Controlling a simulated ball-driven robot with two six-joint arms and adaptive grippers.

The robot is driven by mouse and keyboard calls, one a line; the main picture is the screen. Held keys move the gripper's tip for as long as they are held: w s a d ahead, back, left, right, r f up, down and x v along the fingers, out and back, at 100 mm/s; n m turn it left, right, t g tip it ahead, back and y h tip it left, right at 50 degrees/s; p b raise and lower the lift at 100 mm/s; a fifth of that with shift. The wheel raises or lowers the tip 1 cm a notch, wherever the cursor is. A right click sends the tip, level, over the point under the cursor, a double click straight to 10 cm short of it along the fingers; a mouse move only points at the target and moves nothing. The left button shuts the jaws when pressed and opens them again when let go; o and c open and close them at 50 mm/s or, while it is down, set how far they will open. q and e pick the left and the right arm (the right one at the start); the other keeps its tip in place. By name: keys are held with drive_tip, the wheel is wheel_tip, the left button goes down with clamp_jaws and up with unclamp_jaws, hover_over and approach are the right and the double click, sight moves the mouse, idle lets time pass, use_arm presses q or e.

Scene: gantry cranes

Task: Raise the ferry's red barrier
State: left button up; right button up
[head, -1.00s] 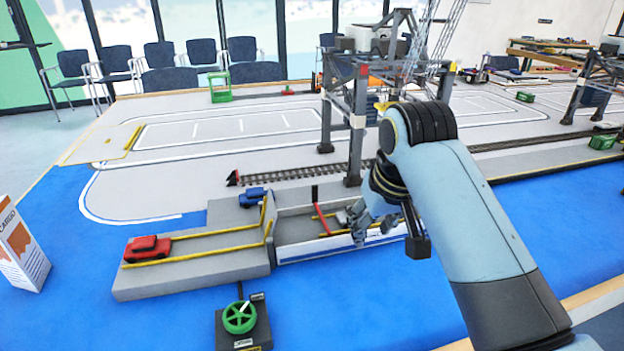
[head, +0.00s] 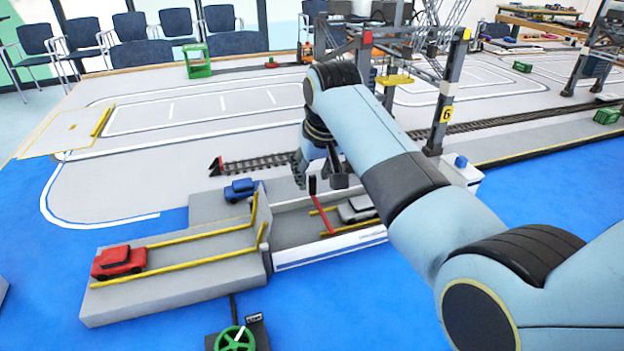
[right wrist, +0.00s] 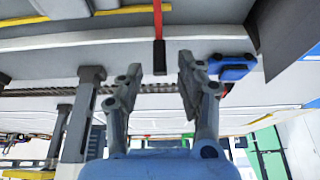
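The ferry (head: 330,252) is a grey deck with a white and blue side wall. Its red barrier (head: 321,210) is a thin bar lying across the ferry's left end, with a dark end piece at its far end. My right gripper (head: 319,180) is above that far end, pointing down. In the right wrist view its two fingers (right wrist: 160,68) are spread apart, and the dark end of the red barrier (right wrist: 158,20) shows between their tips; I cannot tell if they touch it. My left gripper is not in view.
A silver car (head: 357,208) stands on the ferry. A red car (head: 118,262) and a blue car (head: 240,190) stand on the grey quay. A green handwheel (head: 234,340) is in front. A crane leg (head: 444,105) rises to the right; track (head: 255,163) runs behind.

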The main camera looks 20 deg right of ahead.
drive_tip(key=shift+x, duration=1)
drive_tip(key=shift+r, duration=0.1)
drive_tip(key=shift+c, duration=1.6)
drive_tip(key=c, duration=0.5)
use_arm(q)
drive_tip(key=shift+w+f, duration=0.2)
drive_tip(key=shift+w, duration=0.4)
use_arm(e)
clamp_jaws()
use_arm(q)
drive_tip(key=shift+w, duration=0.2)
